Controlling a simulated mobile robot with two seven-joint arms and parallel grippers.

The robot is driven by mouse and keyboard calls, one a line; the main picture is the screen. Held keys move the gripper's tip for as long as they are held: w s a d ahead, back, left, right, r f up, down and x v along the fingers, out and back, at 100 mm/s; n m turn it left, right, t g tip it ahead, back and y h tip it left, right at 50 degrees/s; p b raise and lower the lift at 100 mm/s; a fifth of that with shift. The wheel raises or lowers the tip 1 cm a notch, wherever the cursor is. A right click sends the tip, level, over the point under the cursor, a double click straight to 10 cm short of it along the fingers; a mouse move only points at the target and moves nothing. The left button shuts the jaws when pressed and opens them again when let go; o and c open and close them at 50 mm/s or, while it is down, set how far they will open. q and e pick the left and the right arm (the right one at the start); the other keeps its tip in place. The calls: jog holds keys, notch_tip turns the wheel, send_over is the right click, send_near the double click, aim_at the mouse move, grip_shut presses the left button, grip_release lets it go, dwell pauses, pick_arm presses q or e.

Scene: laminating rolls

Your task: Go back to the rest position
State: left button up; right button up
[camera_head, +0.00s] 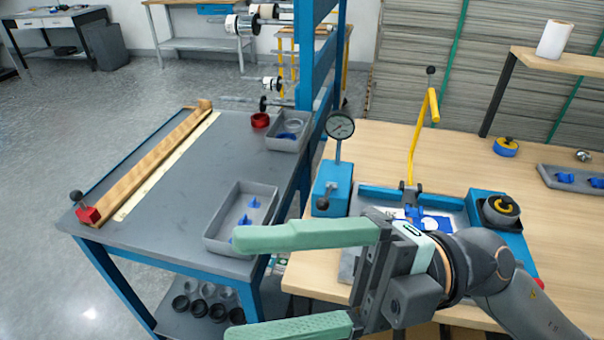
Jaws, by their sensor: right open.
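My right gripper (292,281) is in the lower middle of the head view, with its arm coming in from the right. Its two pale green fingers point left and stand wide apart, with nothing between them. It is in front of the grey tray (212,238) on the dark table and partly covers the blue press base on the wooden bench. My left gripper is not in view.
A blue-framed dark table (190,190) stands left, with a wooden bar (150,160) along it. The wooden bench (460,160) holds a dial gauge (340,126) and a yellow lever (421,130). A blue post (305,60) rises behind the gauge. Open floor lies left.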

jog(key=w+d+r+m+t, duration=0.1)
jog(key=w+d+m+t, duration=0.2)
jog(key=w+m+t, duration=0.35)
jog(key=w+d+r+m+t+h, duration=0.1)
jog(key=w+d+m+t, duration=0.2)
jog(key=m+t, duration=0.55)
jog(key=w+d+r+m+t, duration=0.1)
jog(key=w+d+m+t, duration=0.1)
jog(key=w+m+t, duration=0.55)
jog(key=w+d+f+m+t+h, duration=0.3)
jog(key=d+f+m+t+h, duration=0.4)
jog(key=h, duration=0.5)
jog(key=s+d+f+m+g+h, duration=0.15)
jog(key=f+g, duration=0.25)
jog(key=f, duration=0.4)
jog(key=s+d+f+m+g+h, duration=0.1)
jog(key=d+f+m+g+h, duration=0.15)
jog(key=f, duration=0.55)
jog(key=s+d+f+m+g+h, duration=0.1)
jog(key=d+f+g+h, duration=0.25)
jog(key=f, duration=0.45)
jog(key=s+f+g, duration=1)
jog(key=s+f, duration=0.2)
jog(key=s, duration=0.3)
jog(key=w+a+f+t+y+p, duration=0.2)
jog(key=w+a+f+t+p, duration=0.1)
jog(key=w+f+t+p, duration=0.1)
jog(key=shift+a+f+n+t+y+p, duration=0.35)
jog(key=shift+f+t+p, duration=0.4)
jog(key=shift+t+p, duration=0.25)
